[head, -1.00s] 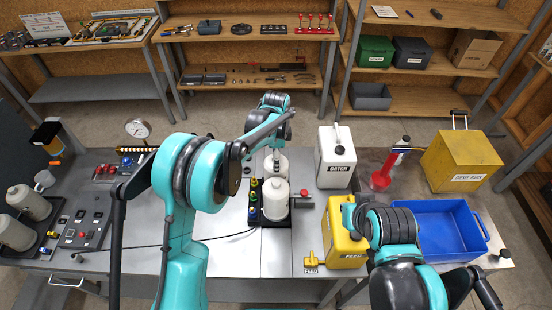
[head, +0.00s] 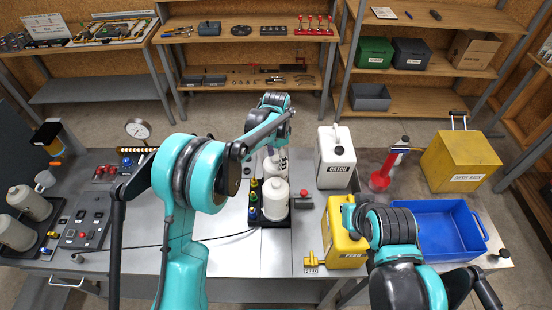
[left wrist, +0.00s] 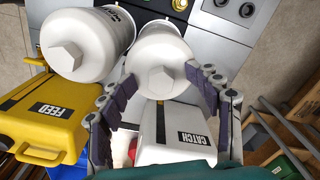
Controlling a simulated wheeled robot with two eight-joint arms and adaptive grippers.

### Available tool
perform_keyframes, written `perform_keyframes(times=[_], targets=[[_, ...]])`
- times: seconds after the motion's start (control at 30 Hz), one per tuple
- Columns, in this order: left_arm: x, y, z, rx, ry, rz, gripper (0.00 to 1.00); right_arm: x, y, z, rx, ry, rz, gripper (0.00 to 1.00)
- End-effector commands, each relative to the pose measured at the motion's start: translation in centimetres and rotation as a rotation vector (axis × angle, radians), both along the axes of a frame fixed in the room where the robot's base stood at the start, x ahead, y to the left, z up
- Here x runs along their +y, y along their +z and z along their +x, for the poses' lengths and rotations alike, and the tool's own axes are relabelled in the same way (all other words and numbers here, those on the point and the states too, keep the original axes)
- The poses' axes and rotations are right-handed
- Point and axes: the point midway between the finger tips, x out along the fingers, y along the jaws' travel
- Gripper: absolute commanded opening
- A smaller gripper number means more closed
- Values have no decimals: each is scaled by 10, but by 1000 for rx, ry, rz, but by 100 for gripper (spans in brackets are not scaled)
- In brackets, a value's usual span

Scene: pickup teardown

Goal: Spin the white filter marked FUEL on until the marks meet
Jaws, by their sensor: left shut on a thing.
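Two white filters stand side by side on a black base at mid-bench in the head view. My left gripper (left wrist: 165,92) is shut around the far white filter (left wrist: 165,58), its dark fingers on either side of the hex-ended body. That filter (head: 270,173) is partly covered by my gripper in the head view. The near white filter (head: 274,198) stands free next to it, and it shows at left in the left wrist view (left wrist: 88,45) with partly hidden lettering. I cannot read FUEL or see alignment marks on either.
A white CATCH container (head: 335,160) stands close to the gripped filter. A yellow FEED container (head: 343,240) is at near right. Farther right are a red stand (head: 381,180), a blue bin (head: 440,225) and a yellow box (head: 462,160). A red-knobbed fitting (head: 303,194) sits beside the filters.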

Motion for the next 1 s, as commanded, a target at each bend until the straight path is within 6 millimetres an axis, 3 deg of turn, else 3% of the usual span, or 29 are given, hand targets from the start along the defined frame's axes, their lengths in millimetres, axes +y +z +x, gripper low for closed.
perform_keyframes(times=[0.03,0.47,0.57,1.0], targets=[[-1,-7,-4,11,-2,0,5,0,-2,0,0,0,0,0],[-1,-7,-4,13,-39,-1,8,0,-2,0,0,0,0,0],[-1,-7,-4,13,-192,0,8,0,-2,0,0,0,0,0],[-1,-7,-5,11,-1159,3,9,0,-2,0,0,0,0,0]])
